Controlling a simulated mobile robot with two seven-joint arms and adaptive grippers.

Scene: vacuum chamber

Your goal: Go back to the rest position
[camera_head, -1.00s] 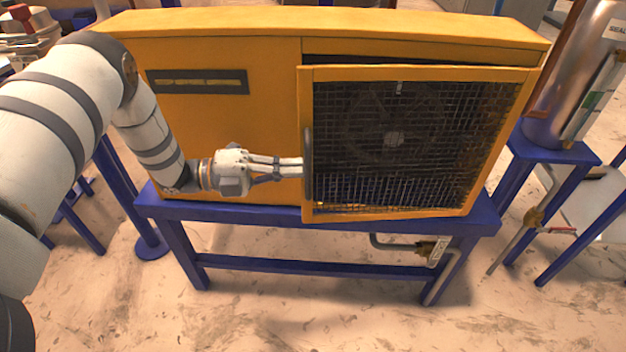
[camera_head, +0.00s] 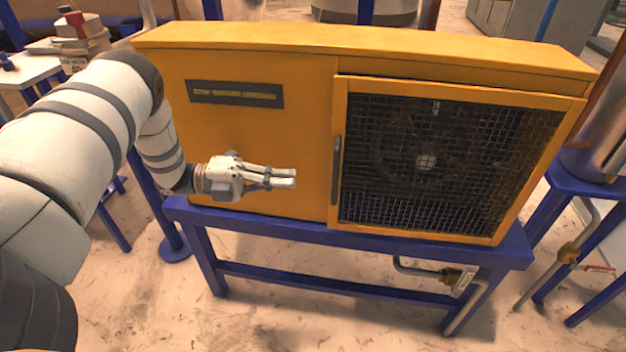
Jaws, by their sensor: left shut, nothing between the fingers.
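My left gripper (camera_head: 293,178) is shut and empty in front of the plain left panel of a yellow cabinet (camera_head: 235,130). Its fingers point right, toward the dark vertical handle (camera_head: 337,170) of the mesh door, with a visible gap between them. The mesh door (camera_head: 450,165) has a yellow frame and sits close to flush with the cabinet front. A dark fan shape shows behind the mesh. My left arm comes in from the left edge. My right gripper is not in view.
The cabinet stands on a blue steel table (camera_head: 370,240). A metal cylinder (camera_head: 598,150) on a blue stand is at the right. A white table (camera_head: 30,72) is at the back left. The floor in front is clear.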

